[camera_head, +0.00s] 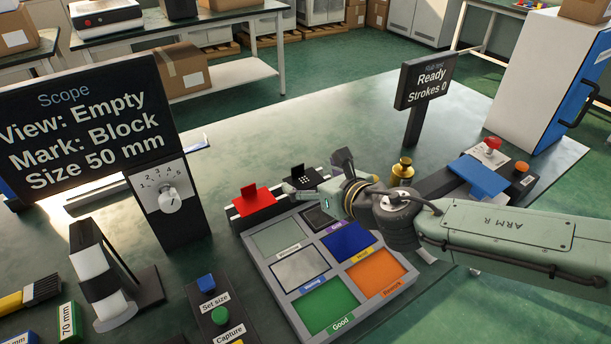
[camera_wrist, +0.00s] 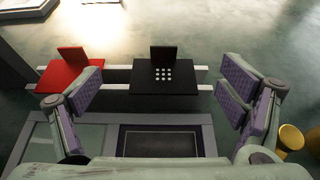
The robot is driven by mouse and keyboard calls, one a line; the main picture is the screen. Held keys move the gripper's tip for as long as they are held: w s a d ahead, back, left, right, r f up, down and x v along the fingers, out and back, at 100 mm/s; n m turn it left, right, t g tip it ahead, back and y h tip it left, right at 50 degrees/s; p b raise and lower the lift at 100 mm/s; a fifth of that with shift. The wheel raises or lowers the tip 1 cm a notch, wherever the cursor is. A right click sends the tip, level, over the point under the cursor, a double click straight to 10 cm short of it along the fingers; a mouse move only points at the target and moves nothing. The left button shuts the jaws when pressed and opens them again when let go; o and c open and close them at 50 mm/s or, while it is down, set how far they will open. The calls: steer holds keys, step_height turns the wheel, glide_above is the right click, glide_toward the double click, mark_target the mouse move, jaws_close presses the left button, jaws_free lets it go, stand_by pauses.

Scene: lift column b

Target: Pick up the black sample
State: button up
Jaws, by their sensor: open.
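The black sample (camera_wrist: 165,88) is a flat plate with an upright tab and a grid of white dots. It rests across two pale rails, beside the red sample (camera_wrist: 68,74) on its left. In the head view the black sample (camera_head: 299,172) is partly hidden by my gripper. My gripper (camera_wrist: 160,92) is open and empty; in the wrist view its two purple-padded fingers stand left and right of the black sample, apart from it. In the head view my gripper (camera_head: 322,182) is above the back of the sorting tray, close to the black sample.
The grey tray (camera_head: 262,272) has several coloured, labelled compartments, including green "Good". A brass weight (camera_head: 403,171) stands right of my gripper. The Ready sign (camera_head: 427,83) stands behind, the Scope sign (camera_head: 85,130) at left. A blue-topped press (camera_head: 478,175) is at right.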

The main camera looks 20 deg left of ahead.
mark_target(298, 166)
steer(key=shift+x, duration=1.1)
steer(key=p+x, duration=0.1)
steer(key=x, duration=0.1)
steer(key=r+x, duration=0.1)
steer(key=x, duration=0.1)
steer(key=shift+w+a+f+p, duration=0.1)
steer(key=shift+w+p, duration=0.15)
steer(key=shift+p, duration=0.15)
steer(key=shift+w+a+f, duration=0.3)
steer(key=shift+c, duration=0.5)
steer(key=c, duration=1.6)
